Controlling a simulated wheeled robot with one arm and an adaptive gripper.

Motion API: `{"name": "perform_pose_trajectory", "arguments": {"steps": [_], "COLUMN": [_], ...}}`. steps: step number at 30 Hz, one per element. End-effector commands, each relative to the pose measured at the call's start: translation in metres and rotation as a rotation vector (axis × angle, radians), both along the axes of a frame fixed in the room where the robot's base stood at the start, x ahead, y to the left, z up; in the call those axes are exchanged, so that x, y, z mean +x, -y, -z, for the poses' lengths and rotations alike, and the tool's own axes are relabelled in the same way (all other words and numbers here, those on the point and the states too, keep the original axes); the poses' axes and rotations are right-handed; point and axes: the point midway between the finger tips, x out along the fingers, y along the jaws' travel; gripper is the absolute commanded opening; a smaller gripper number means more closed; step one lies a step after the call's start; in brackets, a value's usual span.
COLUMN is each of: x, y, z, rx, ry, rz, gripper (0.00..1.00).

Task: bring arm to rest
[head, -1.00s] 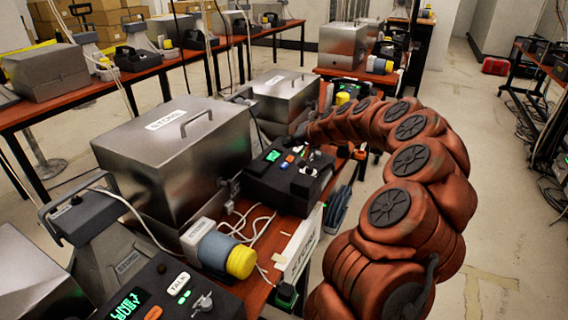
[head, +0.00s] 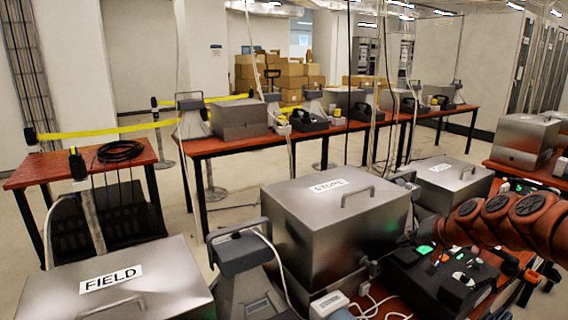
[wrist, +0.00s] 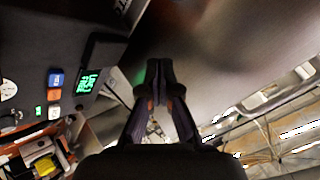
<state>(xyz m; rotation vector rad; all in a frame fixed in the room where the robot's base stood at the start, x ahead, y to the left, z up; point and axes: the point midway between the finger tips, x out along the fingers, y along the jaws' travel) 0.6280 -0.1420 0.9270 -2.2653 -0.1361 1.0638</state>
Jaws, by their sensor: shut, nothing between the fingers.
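My gripper (wrist: 159,72) is in the middle of the wrist view, its dark fingers together and empty. Behind it is a metal box (wrist: 225,45), with a black phone console (wrist: 50,55) with a lit green display to the left. In the head view my orange segmented arm comes in from the right edge and reaches left over the black console (head: 440,275), beside the metal boxes. Its far end is small and partly lost against the boxes, so the fingers are not clear there.
A FIELD box (head: 115,285) and a grey phone stand (head: 245,275) are at the front left. Tables with consoles line the back. Floor shows at left.

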Motion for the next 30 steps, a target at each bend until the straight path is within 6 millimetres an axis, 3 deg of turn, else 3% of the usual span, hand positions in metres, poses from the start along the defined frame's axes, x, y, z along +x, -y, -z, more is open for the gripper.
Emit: {"name": "perform_pose_trajectory", "arguments": {"steps": [1,3,6,12,16,21,24,30], "x": [-0.014,-0.036,-0.076,-0.169,-0.234,-0.315,-0.354,-0.413], "y": [-0.028,-0.066,-0.11,-0.166,-0.18,-0.177,-0.169,-0.153], "z": [-0.007,-0.008,-0.007,0.009,0.024,0.043,0.051,0.062], "rx": [-0.017,-0.037,-0.081,-0.187,-0.267,-0.366,-0.409,-0.47], "ry": [-0.02,-0.064,-0.136,-0.306,-0.43,-0.595,-0.68,-0.809], "rz": [-0.06,-0.139,-0.244,-0.403,-0.465,-0.498,-0.496,-0.472], "gripper": [0.0,0.0,0.0,0.0,0.0,0.0,0.0,0.0]}}
